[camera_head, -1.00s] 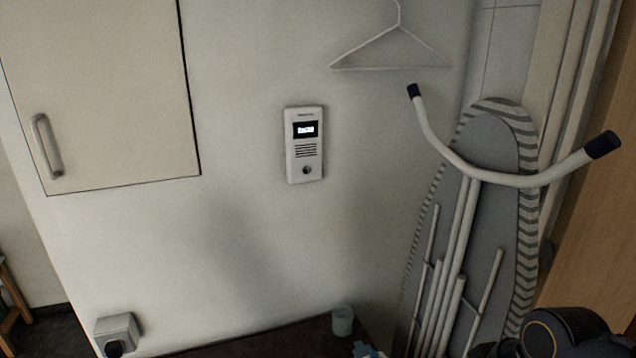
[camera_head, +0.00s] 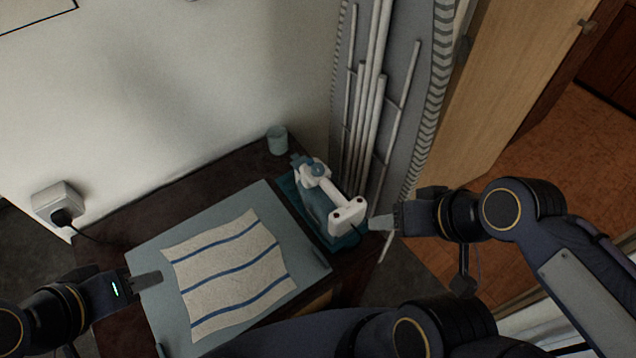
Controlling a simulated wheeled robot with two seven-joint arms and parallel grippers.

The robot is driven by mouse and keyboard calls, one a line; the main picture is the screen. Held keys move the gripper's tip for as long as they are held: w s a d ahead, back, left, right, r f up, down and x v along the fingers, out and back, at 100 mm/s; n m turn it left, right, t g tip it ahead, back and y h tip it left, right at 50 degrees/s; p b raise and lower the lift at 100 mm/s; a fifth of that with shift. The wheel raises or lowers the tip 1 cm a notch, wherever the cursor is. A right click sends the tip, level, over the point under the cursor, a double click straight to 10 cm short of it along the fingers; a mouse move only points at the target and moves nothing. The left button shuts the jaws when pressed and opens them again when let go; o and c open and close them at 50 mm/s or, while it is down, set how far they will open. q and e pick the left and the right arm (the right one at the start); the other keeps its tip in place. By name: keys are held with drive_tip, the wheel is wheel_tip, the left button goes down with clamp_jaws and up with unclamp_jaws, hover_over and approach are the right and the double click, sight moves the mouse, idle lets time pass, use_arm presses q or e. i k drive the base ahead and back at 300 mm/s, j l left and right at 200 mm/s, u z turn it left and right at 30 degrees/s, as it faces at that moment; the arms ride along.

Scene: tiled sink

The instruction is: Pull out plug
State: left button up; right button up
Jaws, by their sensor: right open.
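A black plug (camera_head: 62,217) sits in the white wall socket (camera_head: 52,195) at the left. A dark cord runs from it down towards the table. A white and teal iron (camera_head: 345,217) rests at the right side of the table; whether the cord leads to it is hidden. My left gripper (camera_head: 148,280) is below and right of the plug, apart from it, over the board's left edge; only one finger shows clearly. My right gripper (camera_head: 382,224) is open, empty, and close to the right of the iron; contact cannot be told.
A striped cloth (camera_head: 231,262) lies on a grey-blue board (camera_head: 150,249) on the dark table (camera_head: 135,213). A teal cup (camera_head: 277,140) stands at the table's back. A folded ironing board (camera_head: 398,95) leans behind the iron. A wooden door (camera_head: 520,90) is at the right.

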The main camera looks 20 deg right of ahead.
sight(61, 217)
drive_tip(key=u, duration=1.45)
drive_tip(key=k+j, duration=0.1)
drive_tip(key=j, duration=0.4)
drive_tip(key=k+j, duration=0.1)
drive_tip(key=j, duration=0.4)
drive_tip(key=i+j, duration=0.2)
drive_tip(key=j, duration=0.2)
drive_tip(key=i+j+u, duration=0.1)
drive_tip(key=j, duration=0.25)
drive_tip(key=i+j+u, duration=0.1)
drive_tip(key=i+j, duration=0.2)
